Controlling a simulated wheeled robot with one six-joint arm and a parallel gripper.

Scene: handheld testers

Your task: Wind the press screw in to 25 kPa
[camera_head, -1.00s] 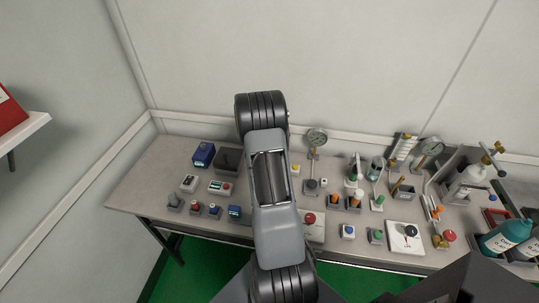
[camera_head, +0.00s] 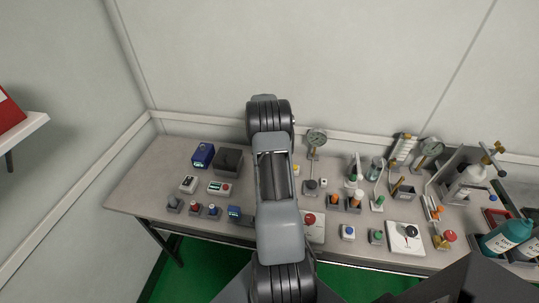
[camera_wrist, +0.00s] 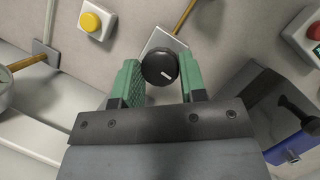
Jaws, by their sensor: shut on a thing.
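A round black knob (camera_wrist: 157,69) with a white mark sits between the green fingertips of my gripper (camera_wrist: 160,78) in the wrist view. The gripper is shut on this knob, which I take to be the press screw's. Behind the knob is a pale plate (camera_wrist: 165,40) with a brass rod (camera_wrist: 184,14). In the head view my arm hides the gripper and the knob. A round white edge shows at the far left of the wrist view.
A yellow button (camera_wrist: 91,22) is close by at upper left. A dark open bin (camera_head: 228,160) and a blue box (camera_head: 204,154) stand left of my arm. Small testers crowd the bench's front. The bench's far left is clear.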

